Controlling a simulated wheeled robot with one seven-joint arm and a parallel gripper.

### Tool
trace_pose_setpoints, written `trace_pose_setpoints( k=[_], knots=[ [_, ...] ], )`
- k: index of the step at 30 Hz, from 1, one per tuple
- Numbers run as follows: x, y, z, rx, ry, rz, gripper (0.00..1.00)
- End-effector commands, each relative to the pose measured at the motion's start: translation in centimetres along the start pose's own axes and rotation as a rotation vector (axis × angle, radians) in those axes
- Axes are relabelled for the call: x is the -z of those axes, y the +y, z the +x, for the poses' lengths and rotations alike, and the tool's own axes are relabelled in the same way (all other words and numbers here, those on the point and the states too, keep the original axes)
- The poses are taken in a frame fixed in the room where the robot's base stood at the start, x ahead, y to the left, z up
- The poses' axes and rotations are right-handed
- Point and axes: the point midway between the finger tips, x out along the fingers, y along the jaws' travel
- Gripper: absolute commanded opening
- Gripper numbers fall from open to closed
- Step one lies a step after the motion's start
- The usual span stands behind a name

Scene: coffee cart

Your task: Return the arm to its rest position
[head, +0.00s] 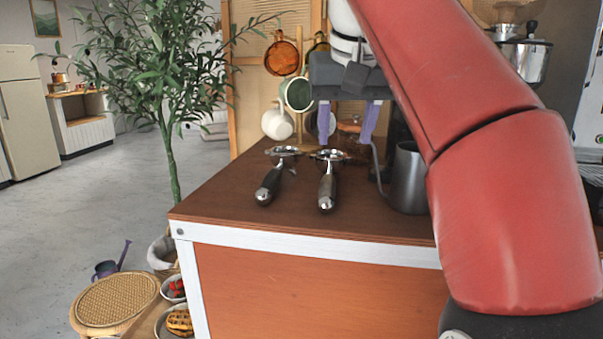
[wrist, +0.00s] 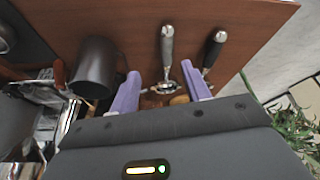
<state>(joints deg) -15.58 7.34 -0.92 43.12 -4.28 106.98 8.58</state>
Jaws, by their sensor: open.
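My gripper (head: 347,122) is open and empty, with two purple fingers pointing down above the back of the brown cart top (head: 230,205). My red arm crosses the right side of the head view and hides part of the cart. In the wrist view my gripper (wrist: 166,93) has its fingers spread, with a portafilter's metal head showing between and beyond them. Two portafilters lie on the cart: the left one (head: 270,183) and the right one (head: 327,185), handles toward the front edge. They also show in the wrist view, one (wrist: 167,50) and the other (wrist: 214,50).
A dark grey metal pitcher (head: 408,180) stands right of the portafilters, close to my arm. Cups (head: 278,122) and pans (head: 282,57) hang behind my gripper. A tall plant (head: 170,150) stands left of the cart. A wicker stool (head: 115,300) is at the lower left.

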Motion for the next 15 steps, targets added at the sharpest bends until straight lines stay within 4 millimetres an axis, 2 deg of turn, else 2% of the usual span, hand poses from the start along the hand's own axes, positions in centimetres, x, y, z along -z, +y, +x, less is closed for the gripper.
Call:
trace_pose_setpoints(
  k=[10,15],
  knots=[
    [-2.5,1.9,1.8,-0.004,0.013,0.005,0.47],
    [-5.6,3.3,4.0,-0.005,0.026,0.010,0.47]
  ],
)
